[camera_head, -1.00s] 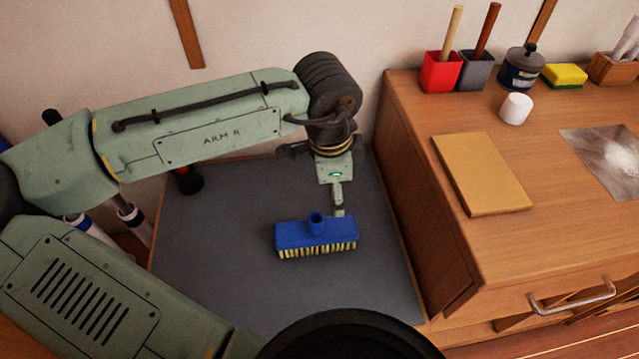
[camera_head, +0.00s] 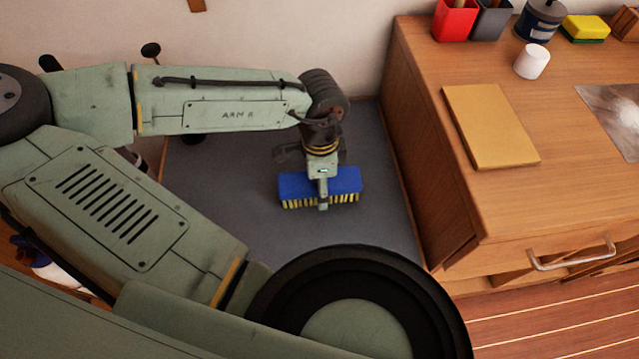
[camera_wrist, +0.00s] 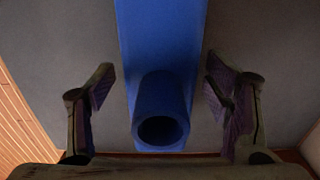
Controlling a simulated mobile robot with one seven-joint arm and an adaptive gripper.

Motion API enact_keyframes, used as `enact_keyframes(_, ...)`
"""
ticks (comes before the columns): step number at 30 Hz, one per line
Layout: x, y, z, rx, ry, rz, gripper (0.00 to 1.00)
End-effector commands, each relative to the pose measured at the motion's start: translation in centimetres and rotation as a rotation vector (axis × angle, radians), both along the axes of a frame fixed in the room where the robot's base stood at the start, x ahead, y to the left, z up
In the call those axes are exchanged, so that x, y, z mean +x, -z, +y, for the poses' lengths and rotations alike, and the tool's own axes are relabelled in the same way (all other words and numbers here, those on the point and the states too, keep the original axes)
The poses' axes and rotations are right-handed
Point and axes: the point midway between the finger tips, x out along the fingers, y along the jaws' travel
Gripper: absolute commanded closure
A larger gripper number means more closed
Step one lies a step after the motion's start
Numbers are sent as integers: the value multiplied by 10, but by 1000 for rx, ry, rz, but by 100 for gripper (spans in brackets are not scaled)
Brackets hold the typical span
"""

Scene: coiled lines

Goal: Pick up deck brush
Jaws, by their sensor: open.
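The deck brush (camera_head: 345,185) is a blue block with yellow bristles, lying bristles down on a dark grey surface. In the wrist view its blue block (camera_wrist: 160,40) runs away from the camera, with a round hollow socket (camera_wrist: 160,122) on top. My gripper (camera_head: 323,205) is over the brush in the head view and covers the middle of it. In the wrist view my gripper (camera_wrist: 161,88) is open, with one finger on each side of the block and visible gaps between. Nothing is held.
The dark grey surface (camera_head: 240,215) has free room around the brush. A wooden cabinet (camera_head: 425,160) rises to the right, with a tan board (camera_head: 490,125), a white cup (camera_head: 531,62), a red container (camera_head: 455,20) and a yellow sponge (camera_head: 585,28) on top. A wall stands behind.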

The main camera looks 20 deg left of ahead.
Motion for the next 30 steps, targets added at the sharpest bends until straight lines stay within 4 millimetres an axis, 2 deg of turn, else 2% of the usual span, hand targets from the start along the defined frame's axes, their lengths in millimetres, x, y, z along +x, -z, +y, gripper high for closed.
enact_keyframes(8,0,3,0,-1,0,-1,29)
enact_keyframes(30,0,3,0,-1,0,0,78)
